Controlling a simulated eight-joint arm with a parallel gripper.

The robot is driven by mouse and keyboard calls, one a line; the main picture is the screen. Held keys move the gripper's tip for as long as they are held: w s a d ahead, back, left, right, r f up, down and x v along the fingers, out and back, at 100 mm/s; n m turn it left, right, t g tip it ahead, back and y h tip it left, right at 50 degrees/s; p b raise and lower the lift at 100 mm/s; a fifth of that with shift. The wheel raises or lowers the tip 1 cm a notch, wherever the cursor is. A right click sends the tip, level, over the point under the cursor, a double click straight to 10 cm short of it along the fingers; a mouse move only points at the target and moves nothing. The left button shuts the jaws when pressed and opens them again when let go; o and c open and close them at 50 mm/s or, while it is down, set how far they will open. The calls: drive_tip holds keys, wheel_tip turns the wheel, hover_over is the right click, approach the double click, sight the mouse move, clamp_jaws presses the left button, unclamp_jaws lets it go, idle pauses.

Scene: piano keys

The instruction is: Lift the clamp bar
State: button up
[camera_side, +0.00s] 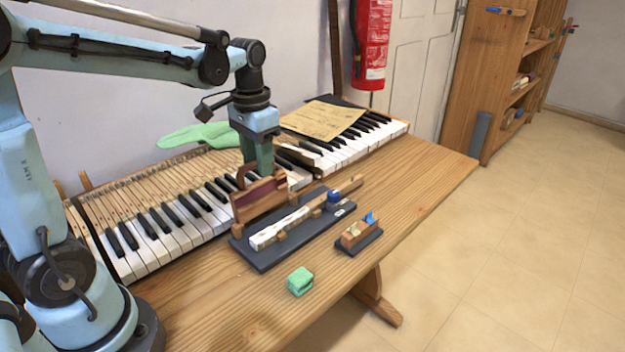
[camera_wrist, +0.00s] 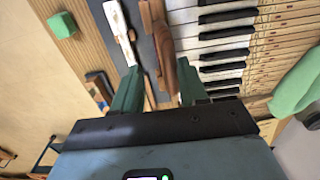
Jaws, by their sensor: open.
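The clamp bar (camera_side: 261,198) is a brown wooden piece with a dark red face and a loop-like handle. It stands at the back left of a dark base plate (camera_side: 262,258). A white-ended wooden key (camera_side: 285,224) lies on the plate in front of it. My gripper (camera_side: 259,168) points down directly over the bar, its fingertips close to the bar's top. In the wrist view, the open fingers (camera_wrist: 158,84) stand on either side of the bar's wooden handle (camera_wrist: 168,62), with space showing beside it. Whether a finger touches the bar is hidden.
Piano keys (camera_side: 160,244) run behind the plate, with a paper sheet (camera_side: 322,121) and a green cloth (camera_side: 198,135) on top. A small dark tray with a wooden holder (camera_side: 352,234) and a green block (camera_side: 300,281) stand in front. The bench's front left is clear.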

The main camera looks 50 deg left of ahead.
drive_tip(key=shift+r, duration=2.8)
drive_tip(key=s+d+f+t, duration=0.5)
drive_tip(key=s+d+t, duration=0.2)
drive_tip(key=shift+d+f, duration=0.35)
drive_tip(key=shift+d, duration=0.05)
